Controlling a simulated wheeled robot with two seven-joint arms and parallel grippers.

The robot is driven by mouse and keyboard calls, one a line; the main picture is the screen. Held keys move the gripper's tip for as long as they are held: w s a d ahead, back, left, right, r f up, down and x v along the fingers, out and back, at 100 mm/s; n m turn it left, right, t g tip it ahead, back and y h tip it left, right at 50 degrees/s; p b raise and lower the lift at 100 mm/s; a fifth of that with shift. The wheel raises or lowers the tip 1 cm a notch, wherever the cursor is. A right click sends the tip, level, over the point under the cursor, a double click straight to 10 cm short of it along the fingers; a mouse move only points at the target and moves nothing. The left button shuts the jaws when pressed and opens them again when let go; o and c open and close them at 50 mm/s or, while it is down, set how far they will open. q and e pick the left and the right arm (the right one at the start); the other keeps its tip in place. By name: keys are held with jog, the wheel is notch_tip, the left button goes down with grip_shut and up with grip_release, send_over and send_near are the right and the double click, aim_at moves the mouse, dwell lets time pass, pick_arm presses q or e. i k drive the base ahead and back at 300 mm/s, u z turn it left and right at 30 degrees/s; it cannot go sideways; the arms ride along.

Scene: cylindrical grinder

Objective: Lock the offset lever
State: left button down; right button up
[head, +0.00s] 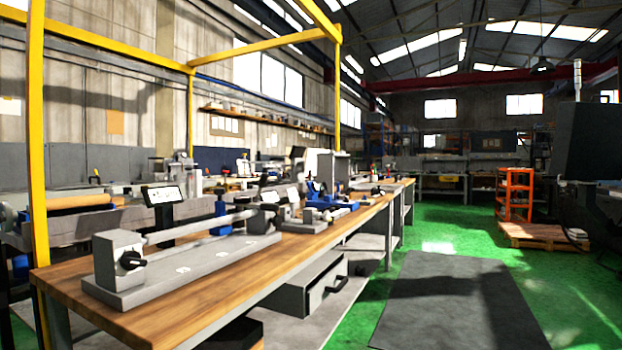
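A grey bench device with a long flat base (195,268) lies along the near end of the wooden workbench. At its near end stands a grey block (117,258) with a small black lever or knob (131,260) on its face. A pale bar runs from this block toward a second block (262,218) at the far end. I cannot tell whether the black part is the offset lever, or whether it is locked. Neither of my grippers is in view.
The wooden workbench (72,288) has an open drawer (318,290) on its aisle side. A small display (164,195) stands behind the device. A grey mat (455,305) lies on the open green floor. An orange rack (515,195) stands on a pallet farther back.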

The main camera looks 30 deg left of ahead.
aim_at(264, 177)
jog(key=z, duration=0.15)
jog(key=i, duration=0.7)
jog(key=u, duration=1.35)
